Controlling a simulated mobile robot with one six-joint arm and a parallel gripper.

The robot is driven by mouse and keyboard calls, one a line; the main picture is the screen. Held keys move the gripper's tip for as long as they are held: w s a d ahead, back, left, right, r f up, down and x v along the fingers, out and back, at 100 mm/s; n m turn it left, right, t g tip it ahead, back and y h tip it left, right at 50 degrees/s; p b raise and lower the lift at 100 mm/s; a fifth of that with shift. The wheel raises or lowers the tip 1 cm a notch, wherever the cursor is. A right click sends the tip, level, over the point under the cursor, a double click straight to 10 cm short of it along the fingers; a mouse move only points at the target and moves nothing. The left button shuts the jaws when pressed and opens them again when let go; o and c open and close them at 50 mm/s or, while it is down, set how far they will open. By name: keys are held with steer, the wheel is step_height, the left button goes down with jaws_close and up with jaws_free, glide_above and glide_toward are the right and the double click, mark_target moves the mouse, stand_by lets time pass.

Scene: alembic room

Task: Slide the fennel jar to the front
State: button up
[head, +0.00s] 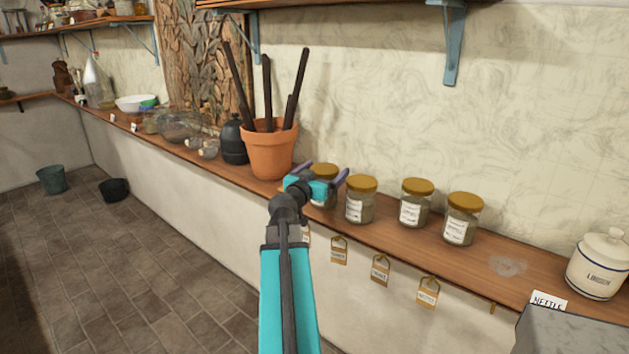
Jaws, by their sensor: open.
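Several glass jars with gold lids stand in a row on the wooden shelf (390,232). The leftmost jar (325,171) is partly hidden behind my gripper (326,170). To its right stand a second jar (360,207), a third jar (413,211) and a fourth jar (460,227). Their labels are too small to read, so I cannot tell which is fennel. My gripper is open, its purple fingers spread at either side of the leftmost jar's lid in the picture. I cannot tell whether they touch it.
A terracotta pot (268,152) with dark sticks stands just left of the leftmost jar. Paper tags (381,270) hang along the shelf's front edge. A white crock (598,265) and a NETTLE card (549,301) are at right. The shelf is bare around a pale dusty patch (507,266).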

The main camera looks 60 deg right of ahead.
steer(key=a+b, duration=0.4)
steer(key=a, duration=0.1)
steer(key=shift+w+a+f, duration=0.1)
steer(key=shift+a, duration=0.2)
steer(key=a+b, duration=0.1)
steer(key=b, duration=0.2)
steer(key=a+b, duration=0.1)
steer(key=b, duration=0.5)
steer(key=shift+a, duration=0.25)
steer(key=shift+w+a+b, duration=0.15)
steer(key=shift+a+b, duration=2.55)
steer(key=shift+b, duration=0.3)
steer(key=shift+a, duration=0.1)
